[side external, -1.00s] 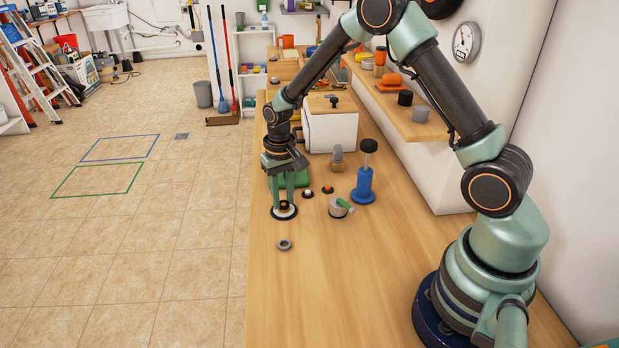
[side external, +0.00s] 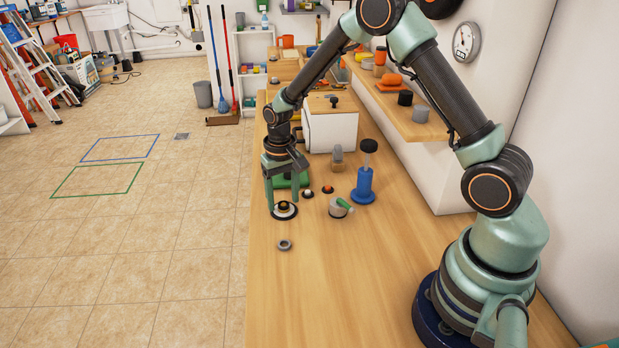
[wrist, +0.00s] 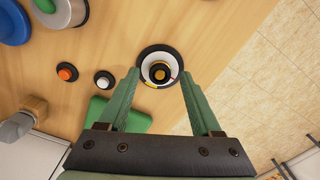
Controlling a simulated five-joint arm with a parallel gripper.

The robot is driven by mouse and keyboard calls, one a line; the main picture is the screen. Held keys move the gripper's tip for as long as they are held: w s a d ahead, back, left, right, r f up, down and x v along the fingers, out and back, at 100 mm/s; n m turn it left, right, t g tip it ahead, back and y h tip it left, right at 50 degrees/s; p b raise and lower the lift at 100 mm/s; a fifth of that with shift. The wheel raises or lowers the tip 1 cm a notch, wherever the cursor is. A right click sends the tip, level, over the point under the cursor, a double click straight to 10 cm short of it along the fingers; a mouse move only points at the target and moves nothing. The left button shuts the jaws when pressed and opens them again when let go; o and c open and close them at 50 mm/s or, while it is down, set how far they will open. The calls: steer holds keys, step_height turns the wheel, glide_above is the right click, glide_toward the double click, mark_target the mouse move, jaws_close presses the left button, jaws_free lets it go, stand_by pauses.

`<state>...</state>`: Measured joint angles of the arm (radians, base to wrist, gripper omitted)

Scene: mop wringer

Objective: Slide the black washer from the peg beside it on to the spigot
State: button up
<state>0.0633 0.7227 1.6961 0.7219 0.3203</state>
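The spigot (wrist: 160,72) has an orange-yellow top and stands in the middle of a round white disc with a black rim (side external: 293,212). A black ring, which looks like the black washer (side external: 284,205), sits around the spigot; how far down it is seated I cannot tell. My gripper (side external: 284,196) is open, with its fingers apart on either side of the spigot; the wrist view shows clear gaps. A short white-topped peg with a black base (wrist: 104,79) stands beside the disc, and an orange-topped peg (wrist: 67,72) stands a little farther off.
A grey ring (side external: 284,245) lies on the bench nearer the camera. A white box (side external: 331,130) stands behind.

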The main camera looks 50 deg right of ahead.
steer(key=shift+r, duration=0.15)
step_height(320, 180, up, 12)
steer(key=s+a+r+n+t, duration=0.1)
steer(key=s+r+n+t, duration=0.1)
steer(key=s+r, duration=0.3)
steer(key=s+a+r+n+t, duration=0.1)
steer(key=s+r+n+t, duration=0.1)
steer(key=s+r, duration=0.4)
steer(key=s+t, duration=0.1)
steer(key=s, duration=0.4)
steer(key=shift+a+t, duration=0.3)
steer(key=shift+a, duration=0.1)
